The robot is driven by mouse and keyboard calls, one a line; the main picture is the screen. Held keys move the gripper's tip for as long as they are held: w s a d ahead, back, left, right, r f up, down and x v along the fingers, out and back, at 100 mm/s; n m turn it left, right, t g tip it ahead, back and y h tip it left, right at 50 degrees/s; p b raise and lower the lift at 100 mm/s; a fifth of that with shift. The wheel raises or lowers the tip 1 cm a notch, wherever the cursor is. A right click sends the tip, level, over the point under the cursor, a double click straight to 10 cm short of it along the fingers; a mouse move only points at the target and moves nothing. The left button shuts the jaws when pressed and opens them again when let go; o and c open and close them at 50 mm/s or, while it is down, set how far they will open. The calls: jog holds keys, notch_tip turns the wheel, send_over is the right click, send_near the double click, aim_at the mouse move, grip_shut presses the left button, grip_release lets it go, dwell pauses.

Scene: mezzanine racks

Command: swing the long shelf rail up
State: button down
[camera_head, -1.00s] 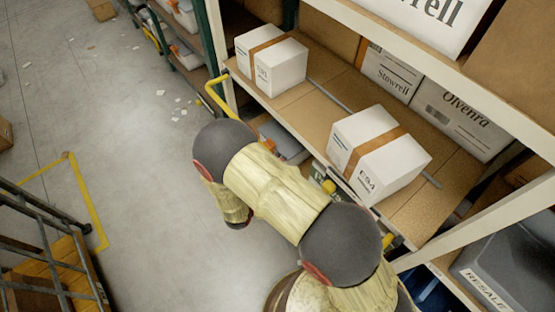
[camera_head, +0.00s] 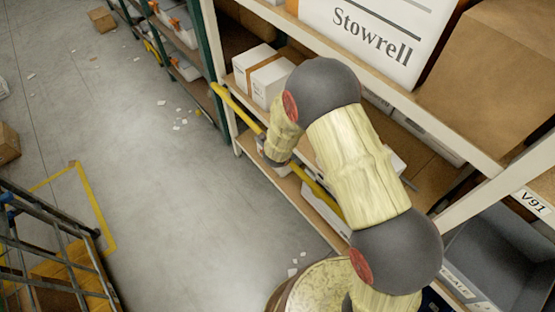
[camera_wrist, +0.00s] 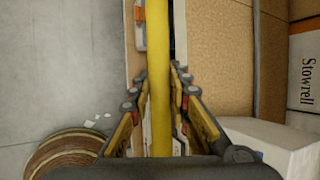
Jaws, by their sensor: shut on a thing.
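The long yellow shelf rail (camera_head: 238,106) runs along the front of the middle shelf in the head view, at about the height of the shelf board. My arm hides part of it, and more of it shows to the lower right of my gripper (camera_head: 277,156). In the wrist view the rail (camera_wrist: 157,45) runs straight up the middle, between the two fingers. My gripper (camera_wrist: 159,98) is shut around it, one finger on each side.
White boxes with an orange band (camera_head: 262,74) stand on the shelf behind the rail; another box is mostly hidden by my arm. A Stowrell carton (camera_head: 365,38) sits on the shelf above. A wheeled cage (camera_head: 60,255) stands at lower left. The aisle floor (camera_head: 170,200) is mostly clear.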

jog(key=w+d+r+m+g+y+p, duration=0.1)
jog(key=w+d+r+g+y+p, duration=0.1)
jog(key=d, duration=0.4)
jog(key=shift+w+d+r+g+y+p, duration=0.2)
jog(key=shift+w+g+y+p, duration=0.45)
jog(key=shift+w+y, duration=0.6)
jog(key=shift+s, duration=0.1)
jog(key=c, duration=1.7)
grip_release()
jog(key=shift+c, duration=0.2)
jog(key=shift+o, duration=0.4)
jog(key=shift+a, duration=0.15)
